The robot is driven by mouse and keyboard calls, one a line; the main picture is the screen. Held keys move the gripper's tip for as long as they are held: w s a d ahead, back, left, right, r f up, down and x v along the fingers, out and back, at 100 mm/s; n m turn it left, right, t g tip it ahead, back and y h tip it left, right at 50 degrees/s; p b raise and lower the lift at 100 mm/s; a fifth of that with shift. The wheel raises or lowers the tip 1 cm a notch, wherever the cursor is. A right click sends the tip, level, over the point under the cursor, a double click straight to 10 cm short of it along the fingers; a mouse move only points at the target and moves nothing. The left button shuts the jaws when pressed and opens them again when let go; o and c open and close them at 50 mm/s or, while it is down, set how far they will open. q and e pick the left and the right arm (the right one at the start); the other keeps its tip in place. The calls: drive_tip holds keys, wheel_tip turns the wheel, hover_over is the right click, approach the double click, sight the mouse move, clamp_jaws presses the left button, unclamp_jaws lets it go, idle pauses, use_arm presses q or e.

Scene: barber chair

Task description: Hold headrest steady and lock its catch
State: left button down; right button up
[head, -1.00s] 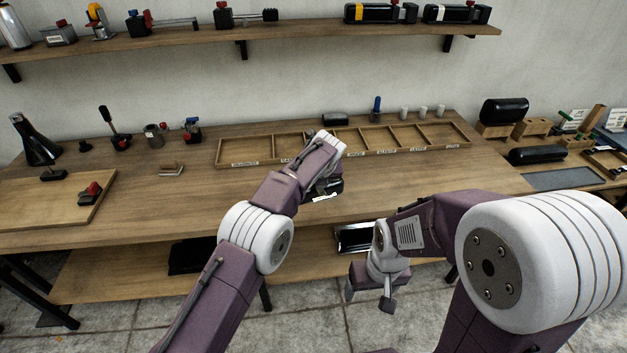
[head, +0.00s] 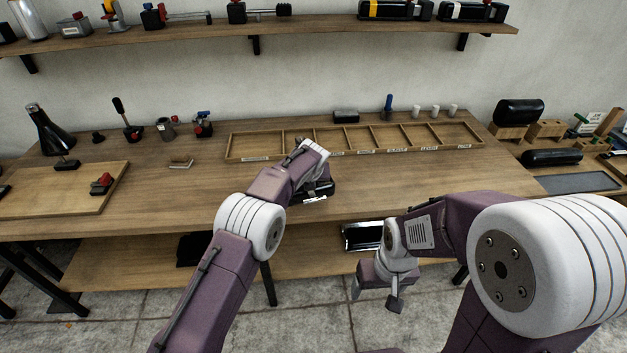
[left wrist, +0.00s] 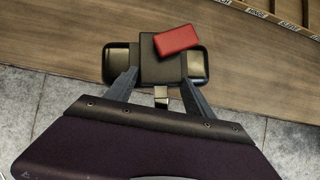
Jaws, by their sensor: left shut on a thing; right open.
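My left gripper (head: 318,190) is over the front part of the bench, with much of it hidden by my own arm. In the left wrist view its two fingers (left wrist: 160,92) are shut on a black padded piece, which looks like the headrest (left wrist: 196,64). This piece has pale tan panels at both ends and a dark block in the middle. A red catch lever (left wrist: 177,40) sits slightly askew on that block. My right gripper (head: 376,294) is open and empty, pointing down in front of the bench, well apart from the headrest.
A divided wooden tray (head: 255,158) lies behind my left gripper. A wooden board (head: 60,200) with a red-and-black clamp (head: 102,184) is at the left. Black rolls (head: 519,111) rest at the right. The lower shelf (head: 130,270) holds a dark tray (head: 362,237).

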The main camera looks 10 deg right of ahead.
use_arm(q)
drive_tip(key=shift+w+a+f+p, duration=0.2)
drive_tip(key=shift+w+a+f, duration=0.3)
drive_tip(key=shift+a+f, duration=0.3)
drive_tip(key=shift+w+a+f+p, duration=0.25)
drive_tip(key=shift+w+a+f, duration=0.2)
drive_tip(key=shift+a+f, duration=0.35)
drive_tip(key=shift+w+a+f+p, duration=0.2)
drive_tip(key=shift+w+a+f, duration=0.4)
drive_tip(key=shift+a, duration=0.25)
drive_tip(key=shift+s+f, duration=0.1)
drive_tip(key=shift+f, duration=0.55)
drive_tip(key=shift+f, duration=0.1)
drive_tip(key=shift+s, duration=0.1)
drive_tip(key=shift+c, duration=1.4)
unclamp_jaws()
